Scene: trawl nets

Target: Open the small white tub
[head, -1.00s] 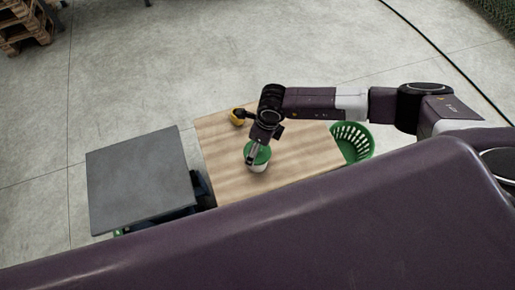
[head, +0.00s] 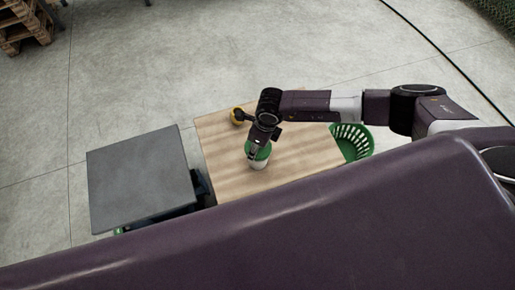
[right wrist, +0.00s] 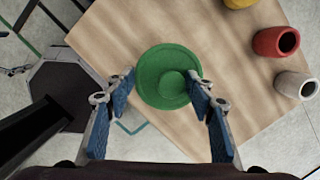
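The small white tub (head: 259,165) stands upright on the wooden table, with a round green lid (head: 262,153) on it. In the right wrist view the green lid (right wrist: 160,95), with a round knob, hides the tub's body. My right gripper (head: 254,151) is at the lid, reaching down from above. In the right wrist view its two blue-padded fingers (right wrist: 165,88) are spread apart, one on each side of the lid. I cannot tell whether they touch it. My left gripper is in neither view.
The wooden table (head: 300,165) also carries yellow (right wrist: 238,2), red (right wrist: 276,41) and pale (right wrist: 296,85) cups. A green slatted basket (head: 352,142) is at its right end. A dark grey-topped stand (head: 140,180) is at the left.

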